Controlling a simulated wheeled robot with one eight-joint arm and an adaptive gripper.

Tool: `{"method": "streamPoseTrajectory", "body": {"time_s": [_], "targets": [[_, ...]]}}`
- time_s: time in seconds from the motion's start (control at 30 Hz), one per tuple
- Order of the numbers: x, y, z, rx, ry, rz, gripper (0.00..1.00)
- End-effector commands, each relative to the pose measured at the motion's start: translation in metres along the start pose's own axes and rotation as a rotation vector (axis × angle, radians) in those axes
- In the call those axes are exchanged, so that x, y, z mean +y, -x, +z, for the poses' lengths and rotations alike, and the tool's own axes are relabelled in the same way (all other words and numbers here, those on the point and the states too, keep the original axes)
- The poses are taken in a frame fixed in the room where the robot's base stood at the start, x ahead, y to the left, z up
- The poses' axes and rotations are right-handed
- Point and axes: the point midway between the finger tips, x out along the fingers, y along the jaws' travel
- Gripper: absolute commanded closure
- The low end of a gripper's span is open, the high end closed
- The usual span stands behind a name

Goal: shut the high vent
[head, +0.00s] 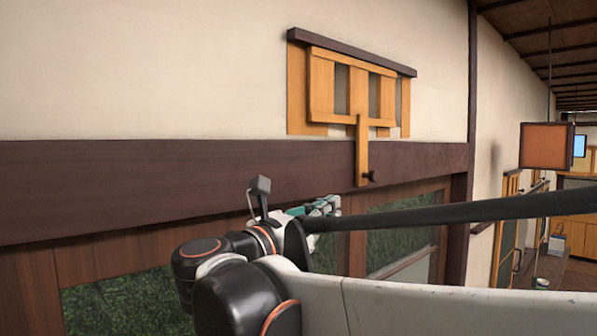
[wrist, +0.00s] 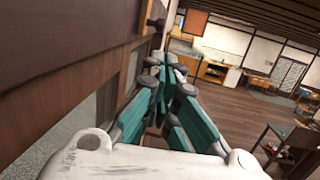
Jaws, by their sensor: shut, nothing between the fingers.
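The high vent (head: 352,88) is a light wooden slatted panel on the cream wall under a dark top rail. Grey gaps show between its slats. A wooden pull bar (head: 361,150) hangs from it across the dark beam, with a dark knob (head: 371,177) near its lower end. The knob also shows at the top of the wrist view (wrist: 157,22). My gripper (head: 327,205), with teal fingers, is shut and empty, below and left of the knob in the head view. In the wrist view my gripper (wrist: 171,66) points along the wall, apart from the knob.
The dark beam (head: 200,185) runs along the wall, with framed glass panels (head: 403,205) below it. An orange hanging lamp (head: 547,146) is at the right. The wrist view shows open wooden floor (wrist: 228,115) and a dark chair (wrist: 285,145) at the right.

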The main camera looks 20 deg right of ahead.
Motion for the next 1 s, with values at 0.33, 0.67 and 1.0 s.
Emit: {"method": "streamPoseTrajectory", "body": {"time_s": [0.33, 0.67, 1.0], "targets": [[0.001, -0.033, 0.008, -0.018, 0.018, -0.006, 1.00], [0.001, -0.097, 0.010, -0.017, 0.017, -0.007, 1.00], [0.002, -0.137, 0.009, -0.016, 0.015, -0.004, 1.00]]}}
